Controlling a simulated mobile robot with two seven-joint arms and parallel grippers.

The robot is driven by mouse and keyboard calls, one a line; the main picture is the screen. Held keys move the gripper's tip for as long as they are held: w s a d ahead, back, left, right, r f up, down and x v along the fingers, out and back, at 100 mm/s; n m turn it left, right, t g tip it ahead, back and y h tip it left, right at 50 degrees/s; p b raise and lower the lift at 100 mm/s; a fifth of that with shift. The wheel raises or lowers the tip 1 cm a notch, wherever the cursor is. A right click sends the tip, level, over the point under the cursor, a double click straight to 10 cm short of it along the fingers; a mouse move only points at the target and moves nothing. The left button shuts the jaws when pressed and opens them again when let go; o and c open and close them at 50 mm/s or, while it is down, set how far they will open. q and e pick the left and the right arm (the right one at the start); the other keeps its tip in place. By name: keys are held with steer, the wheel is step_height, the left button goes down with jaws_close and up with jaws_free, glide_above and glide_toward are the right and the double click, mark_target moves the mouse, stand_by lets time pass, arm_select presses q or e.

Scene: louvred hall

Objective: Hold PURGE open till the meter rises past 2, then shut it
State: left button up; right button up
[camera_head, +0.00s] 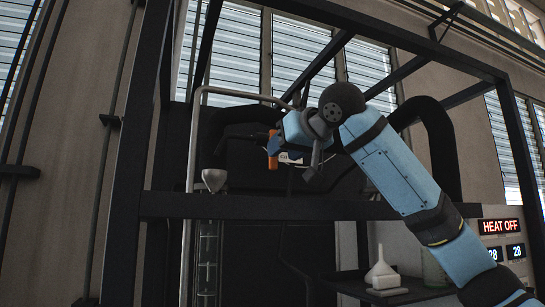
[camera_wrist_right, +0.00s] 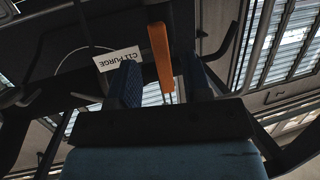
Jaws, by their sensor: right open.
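The orange PURGE handle (camera_head: 272,161) hangs by the dark pipework inside the frame; it also shows in the right wrist view (camera_wrist_right: 160,52). A white tag (camera_wrist_right: 117,59) reading "C11 PURGE", upside down in the right wrist view, is beside it. My right gripper (camera_head: 283,141) is at the handle. Its two blue fingers are apart, with the handle between or just beyond them; contact cannot be told. A clear marked tube (camera_head: 207,256) stands below a grey funnel (camera_head: 214,180) at left; its level cannot be read. My left gripper is out of view.
A dark metal frame (camera_head: 330,207) surrounds the pipework, with a crossbar below my right gripper. A panel at right reads HEAT OFF (camera_head: 500,226), with two displays below showing 28.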

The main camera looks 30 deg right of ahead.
mark_target(274, 169)
steer(key=shift+p+x, duration=0.35)
steer(key=shift+x, duration=1.95)
steer(key=shift+s+r, duration=0.1)
steer(key=shift+s, duration=0.05)
jaws_close()
